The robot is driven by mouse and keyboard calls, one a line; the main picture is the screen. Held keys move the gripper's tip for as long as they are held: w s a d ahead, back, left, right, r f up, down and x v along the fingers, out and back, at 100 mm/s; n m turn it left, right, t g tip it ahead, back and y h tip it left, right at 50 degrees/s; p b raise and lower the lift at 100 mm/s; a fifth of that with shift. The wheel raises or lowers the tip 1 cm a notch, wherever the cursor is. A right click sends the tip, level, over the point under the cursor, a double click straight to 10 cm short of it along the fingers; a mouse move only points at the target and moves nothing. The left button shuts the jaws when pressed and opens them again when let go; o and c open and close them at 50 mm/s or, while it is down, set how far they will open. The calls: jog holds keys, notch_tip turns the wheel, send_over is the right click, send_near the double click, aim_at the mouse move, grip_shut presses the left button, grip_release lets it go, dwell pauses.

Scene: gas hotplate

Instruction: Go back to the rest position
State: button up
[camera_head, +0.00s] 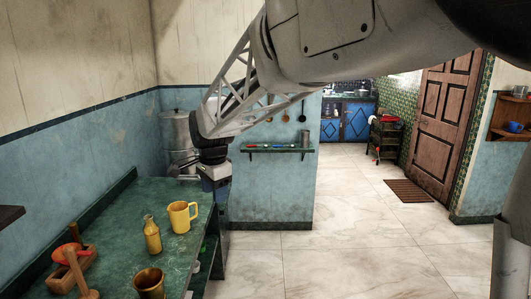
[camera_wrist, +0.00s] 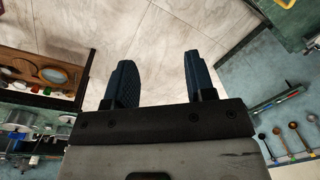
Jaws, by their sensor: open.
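My gripper (camera_wrist: 160,72) is open and empty in the wrist view. Its two dark blue fingers stand apart with only pale floor tiles behind the gap. In the head view my gripper (camera_head: 216,185) hangs at the end of my arm, near the far right edge of the green counter (camera_head: 125,208). Its fingertips are hard to make out there. It appears to touch nothing.
A yellow mug (camera_head: 182,217), a yellow bottle (camera_head: 152,235) and a brass cup (camera_head: 149,283) stand on the counter. A large metal pot (camera_head: 177,130) is behind my gripper. A wall shelf (camera_head: 277,149) is to its right. Open floor (camera_head: 360,245) lies right.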

jog(key=s+d+r+n, duration=0.2)
jog(key=s+d, duration=0.5)
jog(key=d, duration=0.5)
jog(key=s+d+f+n, duration=0.3)
jog(key=s+d, duration=0.7)
jog(key=s, duration=0.3)
jog(key=s+d+f+n+t, duration=0.1)
jog(key=s+d+f+n, duration=0.3)
jog(key=s+d, duration=0.6)
jog(key=s, duration=0.3)
jog(key=shift+s+n+t+h, duration=0.3)
jog(key=shift+s+h, duration=0.1)
jog(key=shift+d, duration=0.1)
